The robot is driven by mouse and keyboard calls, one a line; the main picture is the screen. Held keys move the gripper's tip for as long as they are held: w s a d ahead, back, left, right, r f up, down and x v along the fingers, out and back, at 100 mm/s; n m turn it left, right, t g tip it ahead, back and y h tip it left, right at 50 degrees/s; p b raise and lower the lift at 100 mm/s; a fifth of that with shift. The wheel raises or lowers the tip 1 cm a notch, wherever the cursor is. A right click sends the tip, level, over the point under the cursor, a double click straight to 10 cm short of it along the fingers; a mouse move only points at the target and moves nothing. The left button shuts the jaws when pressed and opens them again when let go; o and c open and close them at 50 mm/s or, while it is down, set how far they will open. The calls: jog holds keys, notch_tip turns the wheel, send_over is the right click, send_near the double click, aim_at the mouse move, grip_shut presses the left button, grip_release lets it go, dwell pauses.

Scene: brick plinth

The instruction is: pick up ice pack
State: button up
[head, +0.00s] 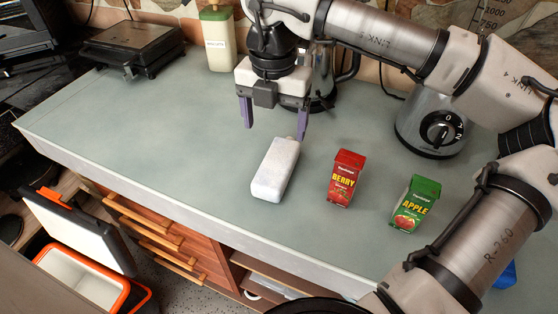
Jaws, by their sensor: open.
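The ice pack (274,171) is a white, rounded block lying on the grey-green counter, near the middle of the head view. My gripper (274,119) is open, with its two purple fingers pointing down. The fingers are above and behind the far end of the ice pack, and nothing is between them. The right finger shows close to the ice pack's far end in the picture. I cannot tell the exact height of the fingers above the counter.
A red berry box (344,178) and a green apple box (415,204) stand right of the ice pack. An open orange cooler (85,277) is below the counter (150,128), whose left part is clear.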

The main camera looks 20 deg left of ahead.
aim_at(277, 160)
notch_tip(277, 160, down, 4)
jog(key=shift+r, duration=0.1)
jog(key=shift+w+d+f+p, duration=0.15)
jog(key=shift+f+p, duration=0.45)
jog(key=shift+f, duration=0.8)
jog(key=shift+s+d+f+p, duration=0.1)
jog(key=shift+f+p, duration=0.45)
jog(key=shift+f, duration=0.8)
jog(key=c, duration=1.2)
jog(key=shift+c, duration=0.5)
jog(key=shift+r, duration=0.15)
